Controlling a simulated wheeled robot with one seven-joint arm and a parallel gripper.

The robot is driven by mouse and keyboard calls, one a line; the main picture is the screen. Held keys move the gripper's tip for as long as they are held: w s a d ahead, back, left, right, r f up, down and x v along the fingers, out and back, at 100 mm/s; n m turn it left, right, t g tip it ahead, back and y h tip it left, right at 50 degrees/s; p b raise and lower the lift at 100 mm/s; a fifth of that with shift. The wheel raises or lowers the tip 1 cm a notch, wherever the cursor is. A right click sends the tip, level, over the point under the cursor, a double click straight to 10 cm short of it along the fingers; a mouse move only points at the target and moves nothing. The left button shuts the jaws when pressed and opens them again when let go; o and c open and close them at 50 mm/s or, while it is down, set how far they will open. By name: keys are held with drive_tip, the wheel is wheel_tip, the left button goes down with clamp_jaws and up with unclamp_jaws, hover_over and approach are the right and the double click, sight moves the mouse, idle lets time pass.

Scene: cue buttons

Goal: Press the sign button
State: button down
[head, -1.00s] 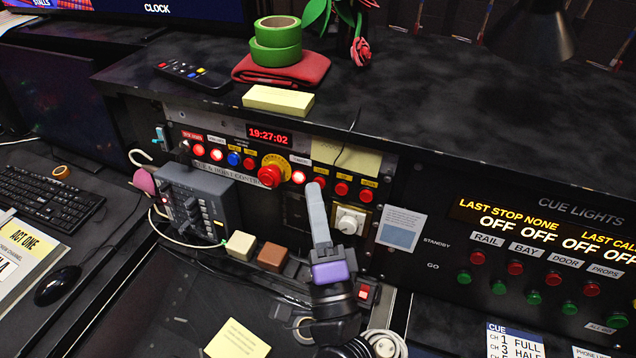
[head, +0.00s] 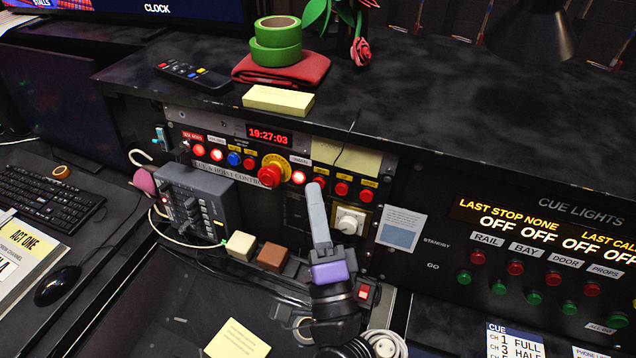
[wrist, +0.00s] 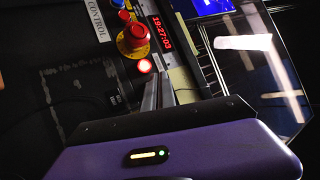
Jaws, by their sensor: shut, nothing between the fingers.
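A row of buttons runs along the control panel, and I cannot read which label marks the sign button. A lit red button (head: 299,177) sits under a white label, right of the big red mushroom button (head: 270,174) on its yellow collar. My gripper (head: 315,186) is shut and empty, its tips at the panel just right of the lit button. They partly cover the button beside it. I cannot tell whether they touch it. In the wrist view the fingers (wrist: 160,80) show just right of and below the lit button (wrist: 145,66); the mushroom button (wrist: 135,37) is above.
Two more red buttons (head: 342,188) are right of my gripper. A grey intercom box (head: 195,205) juts out at left. A yellow note (head: 345,158) hangs above the buttons. The cue lights panel (head: 530,250) is at right, and a black shelf (head: 420,100) overhangs the panel.

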drive_tip(key=shift+w, duration=0.1)
idle(0.3)
drive_tip(key=shift+w+d, duration=0.15)
drive_tip(key=shift+w, duration=0.2)
drive_tip(key=shift+s, duration=0.4)
idle(0.4)
drive_tip(key=s+a+r+p, duration=0.1)
drive_tip(key=s+a+p, duration=0.1)
drive_tip(key=s, duration=0.3)
drive_tip(key=shift+s+a, duration=0.15)
drive_tip(key=shift+s, duration=0.15)
idle(0.3)
